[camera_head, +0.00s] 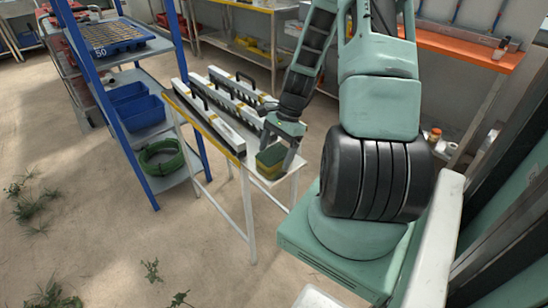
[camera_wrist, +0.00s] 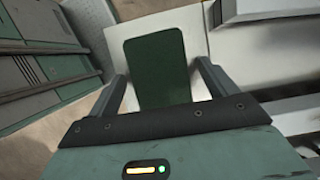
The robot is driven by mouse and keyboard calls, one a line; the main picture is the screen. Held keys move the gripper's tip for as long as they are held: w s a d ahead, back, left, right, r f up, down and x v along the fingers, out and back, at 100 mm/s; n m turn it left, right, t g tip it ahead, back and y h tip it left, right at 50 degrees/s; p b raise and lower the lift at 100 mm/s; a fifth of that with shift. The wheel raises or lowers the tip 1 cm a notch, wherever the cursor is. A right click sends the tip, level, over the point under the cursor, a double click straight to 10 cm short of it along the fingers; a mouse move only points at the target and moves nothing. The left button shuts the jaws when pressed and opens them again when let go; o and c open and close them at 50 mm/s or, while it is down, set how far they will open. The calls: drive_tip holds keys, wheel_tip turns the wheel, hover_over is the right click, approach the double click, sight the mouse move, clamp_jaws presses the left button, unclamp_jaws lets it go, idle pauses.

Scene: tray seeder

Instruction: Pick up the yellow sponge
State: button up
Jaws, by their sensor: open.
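The sponge (camera_head: 271,161) is yellow with a dark green top layer. It lies at the near end of a narrow white table (camera_head: 290,162) in the head view. In the wrist view only its dark green top face (camera_wrist: 157,66) shows. My gripper (camera_head: 279,150) is over the sponge, pointing down. In the wrist view my open gripper (camera_wrist: 158,78) has one finger on either side of the sponge, with a gap showing on each side. The sponge's lower part is hidden behind the gripper body in the wrist view.
Long black and white bars with handles (camera_head: 216,118) lie on the same table, close behind the sponge. A blue shelf rack (camera_head: 112,120) with blue bins (camera_head: 138,108) stands to the left. An orange-topped bench (camera_head: 460,47) is at the back right.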

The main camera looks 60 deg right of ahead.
sight(276, 152)
drive_tip(key=shift+f, duration=0.15)
idle(0.3)
drive_tip(key=c, duration=1.1)
drive_tip(key=shift+o, duration=0.2)
wheel_tip(276, 152, up, 10)
drive_tip(key=p, duration=0.1)
drive_tip(key=shift+r, duration=0.25)
